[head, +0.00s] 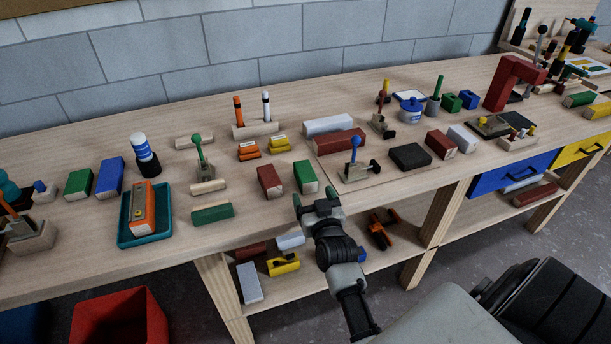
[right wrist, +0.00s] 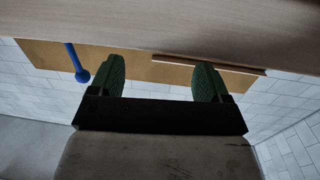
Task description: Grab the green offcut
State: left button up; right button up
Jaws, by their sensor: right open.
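Several green painted battens lie on the workbench, and I cannot tell which one is the offcut. One green block (head: 305,177) stands just beyond my right gripper, beside a dark red block. Another green piece (head: 212,213) lies near the front edge, left of the gripper. A third green block (head: 78,184) is at the far left. My right gripper (head: 314,198) is at the bench's front edge, open and apart from the blocks. In the right wrist view its green-padded fingers (right wrist: 158,80) are spread with nothing between them. My left gripper is not in view.
The dark red block (head: 269,182) and a blue-knobbed clamp (head: 355,165) flank the nearest green block. A lower shelf (head: 330,266) carries more pieces. A red bin (head: 120,318) stands on the floor.

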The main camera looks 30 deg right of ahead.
aim_at(309, 178)
jog(key=x, duration=0.4)
jog(key=p+x, duration=0.1)
jog(key=x, duration=0.2)
jog(key=shift+s+d+f, duration=0.15)
jog(key=shift+d, duration=0.2)
jog(key=c, duration=1)
jog(key=shift+r, duration=0.25)
